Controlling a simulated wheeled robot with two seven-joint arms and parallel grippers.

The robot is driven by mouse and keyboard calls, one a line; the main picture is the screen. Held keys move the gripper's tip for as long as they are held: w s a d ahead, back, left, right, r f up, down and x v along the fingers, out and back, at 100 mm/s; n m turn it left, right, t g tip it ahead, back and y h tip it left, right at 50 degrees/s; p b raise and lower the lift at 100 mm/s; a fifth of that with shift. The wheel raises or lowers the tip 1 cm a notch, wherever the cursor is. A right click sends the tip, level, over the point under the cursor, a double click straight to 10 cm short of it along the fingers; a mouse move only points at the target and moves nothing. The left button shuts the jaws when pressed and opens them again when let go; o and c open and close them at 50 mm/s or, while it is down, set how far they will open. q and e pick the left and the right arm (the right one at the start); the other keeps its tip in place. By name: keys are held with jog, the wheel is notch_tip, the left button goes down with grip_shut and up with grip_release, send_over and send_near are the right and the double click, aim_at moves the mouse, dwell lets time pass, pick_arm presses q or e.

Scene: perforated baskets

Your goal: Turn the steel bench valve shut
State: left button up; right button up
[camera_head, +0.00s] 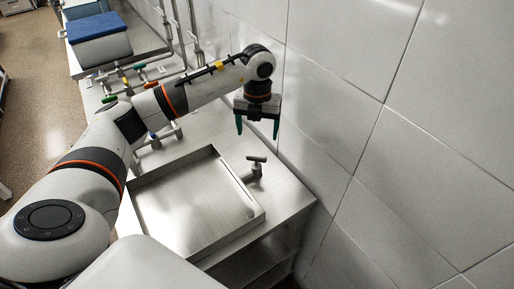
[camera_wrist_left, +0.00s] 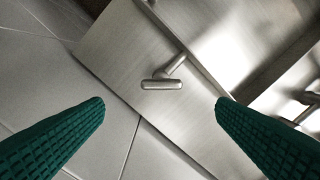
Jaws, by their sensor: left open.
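The steel bench valve (camera_head: 255,170) stands on the steel bench near the wall, just right of a shallow steel tray. It has a short bar handle on top and a body that reaches toward the tray. My left gripper (camera_head: 257,130) is open and empty above the bench, higher than the valve and farther back, close to the wall. In the left wrist view the valve handle (camera_wrist_left: 162,84) lies beyond the gap between the green fingers, with nothing touching it. My right gripper is not in view.
The shallow steel tray (camera_head: 262,216) is on the bench beside the valve. A white tiled wall (camera_head: 340,110) runs close along the right. Pipes and coloured taps (camera_head: 138,67) stand farther back, near a blue-topped box (camera_head: 97,27).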

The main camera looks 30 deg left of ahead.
aim_at(256, 156)
pick_arm(q)
notch_tip(256, 156, down, 4)
jog(key=shift+r+p, duration=0.25)
jog(key=shift+p, duration=0.35)
notch_tip(256, 156, down, 5)
jog(key=shift+s+a+f+p, duration=0.1)
jog(key=shift+s+p, duration=0.05)
jog(key=shift+p, duration=0.7)
jog(key=shift+f, duration=0.55)
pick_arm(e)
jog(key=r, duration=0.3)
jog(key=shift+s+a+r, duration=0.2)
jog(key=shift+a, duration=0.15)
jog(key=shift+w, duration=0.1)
pick_arm(q)
jog(key=c, duration=0.9)
jog(key=shift+c, duration=0.5)
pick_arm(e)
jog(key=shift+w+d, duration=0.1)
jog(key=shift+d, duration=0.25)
